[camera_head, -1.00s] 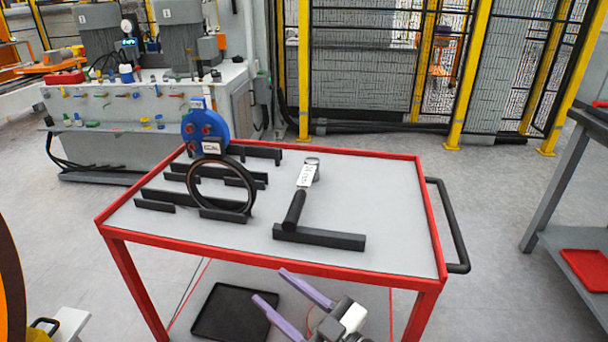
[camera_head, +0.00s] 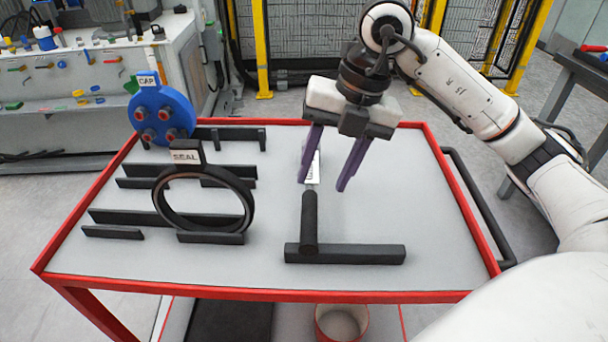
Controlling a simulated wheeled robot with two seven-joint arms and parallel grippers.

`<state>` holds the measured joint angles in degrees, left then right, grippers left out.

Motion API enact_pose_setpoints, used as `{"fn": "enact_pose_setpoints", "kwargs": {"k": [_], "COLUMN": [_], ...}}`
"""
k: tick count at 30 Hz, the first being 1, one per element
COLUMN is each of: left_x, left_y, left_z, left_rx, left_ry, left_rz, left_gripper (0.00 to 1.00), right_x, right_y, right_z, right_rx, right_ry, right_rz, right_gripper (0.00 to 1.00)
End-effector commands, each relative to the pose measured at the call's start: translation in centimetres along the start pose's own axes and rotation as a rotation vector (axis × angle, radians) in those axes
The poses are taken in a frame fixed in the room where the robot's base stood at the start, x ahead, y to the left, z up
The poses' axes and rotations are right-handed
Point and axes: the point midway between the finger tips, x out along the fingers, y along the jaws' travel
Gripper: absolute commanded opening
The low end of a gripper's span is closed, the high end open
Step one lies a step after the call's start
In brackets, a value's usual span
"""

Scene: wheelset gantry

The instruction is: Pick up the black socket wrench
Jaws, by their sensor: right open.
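The black socket wrench (camera_head: 309,220) lies on the grey-topped cart. Its dark handle points toward me and its near end rests at a black bar (camera_head: 345,254). A white label on its far part is partly hidden behind my gripper's finger. My right gripper (camera_head: 322,187) hangs above the cart with its two purple fingers pointing down and spread apart. It is open and empty, over the far part of the wrench; the left finger overlaps the label in the picture. I cannot tell whether it touches. My left gripper is not in view.
The cart's red rim (camera_head: 270,294) surrounds the top. A black ring labelled SEAL (camera_head: 160,216) stands in black holders left of the wrench, with a blue CAP disc (camera_head: 162,114) behind it.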

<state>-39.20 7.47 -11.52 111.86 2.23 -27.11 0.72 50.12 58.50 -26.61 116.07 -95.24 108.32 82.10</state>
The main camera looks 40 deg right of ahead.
Motion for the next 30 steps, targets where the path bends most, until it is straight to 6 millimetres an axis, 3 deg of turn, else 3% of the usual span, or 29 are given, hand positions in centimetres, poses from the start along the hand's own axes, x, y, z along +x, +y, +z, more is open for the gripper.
{"fn": "enact_pose_setpoints", "kwargs": {"k": [3, 11, 18, 28, 30], "left_x": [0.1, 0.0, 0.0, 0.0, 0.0], "left_y": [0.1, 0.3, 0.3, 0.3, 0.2], "left_z": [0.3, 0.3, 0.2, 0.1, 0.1], "left_rx": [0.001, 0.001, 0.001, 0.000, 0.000], "left_ry": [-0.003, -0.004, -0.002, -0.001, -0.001], "left_rz": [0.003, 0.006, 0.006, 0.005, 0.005], "left_gripper": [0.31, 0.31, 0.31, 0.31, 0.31], "right_x": [2.1, 4.2, 7.8, 8.5, 8.5], "right_y": [0.0, 0.2, 0.5, 0.5, 0.5], "right_z": [-0.1, -0.3, -0.4, -0.3, -0.3], "right_rx": [-0.001, -0.005, -0.004, -0.004, -0.005], "right_ry": [0.006, 0.008, 0.009, 0.005, 0.005], "right_rz": [0.000, 0.004, 0.003, 0.005, 0.005], "right_gripper": [0.44, 0.44, 0.44, 0.44, 0.34]}}
